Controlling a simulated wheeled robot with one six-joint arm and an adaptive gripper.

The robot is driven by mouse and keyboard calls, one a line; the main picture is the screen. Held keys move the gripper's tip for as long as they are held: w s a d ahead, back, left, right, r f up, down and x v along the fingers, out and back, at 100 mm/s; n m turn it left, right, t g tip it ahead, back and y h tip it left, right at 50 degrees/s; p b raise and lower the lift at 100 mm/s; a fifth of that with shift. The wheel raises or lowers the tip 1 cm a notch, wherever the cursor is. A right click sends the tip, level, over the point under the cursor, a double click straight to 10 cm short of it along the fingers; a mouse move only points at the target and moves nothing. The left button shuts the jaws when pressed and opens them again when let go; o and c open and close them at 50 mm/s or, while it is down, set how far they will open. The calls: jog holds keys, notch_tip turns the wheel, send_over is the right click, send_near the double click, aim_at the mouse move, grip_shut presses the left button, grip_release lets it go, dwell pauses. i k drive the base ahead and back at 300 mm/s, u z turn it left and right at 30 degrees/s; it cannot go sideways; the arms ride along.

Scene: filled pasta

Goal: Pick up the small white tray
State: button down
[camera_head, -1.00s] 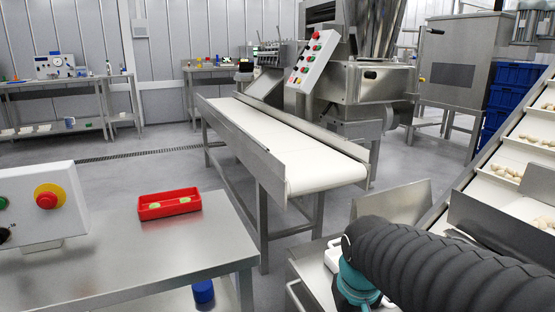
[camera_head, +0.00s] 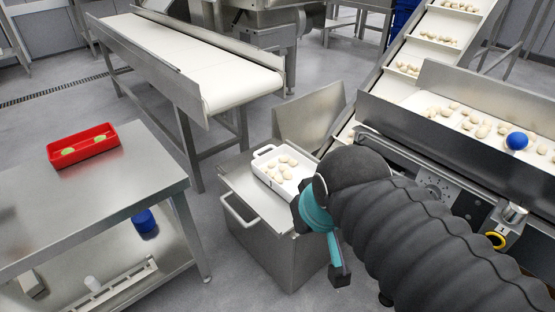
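The small white tray (camera_head: 267,181) sits on top of a steel stand (camera_head: 240,190), with several pale filled pasta pieces lying in it. A loop handle shows at its far left end. Its near right end is partly hidden by my arm. My gripper (camera_head: 339,272) shows only in part, as a dark piece below the teal wrist, to the right of and nearer than the tray. It looks apart from the tray. Its fingers are mostly hidden, so I cannot tell whether it is open.
An inclined conveyor (camera_head: 418,52) carries pasta down to a steel-walled trough on the right, where a blue ball (camera_head: 517,140) lies. A flat white conveyor (camera_head: 190,60) stands behind. A steel table (camera_head: 95,200) with a red tray (camera_head: 83,146) is at left. Floor shows between table and stand.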

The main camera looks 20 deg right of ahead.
aim_at(283, 169)
jog(key=z, duration=2.45)
jog(key=k, duration=1.25)
jog(key=u, duration=1.45)
jog(key=i, duration=0.5)
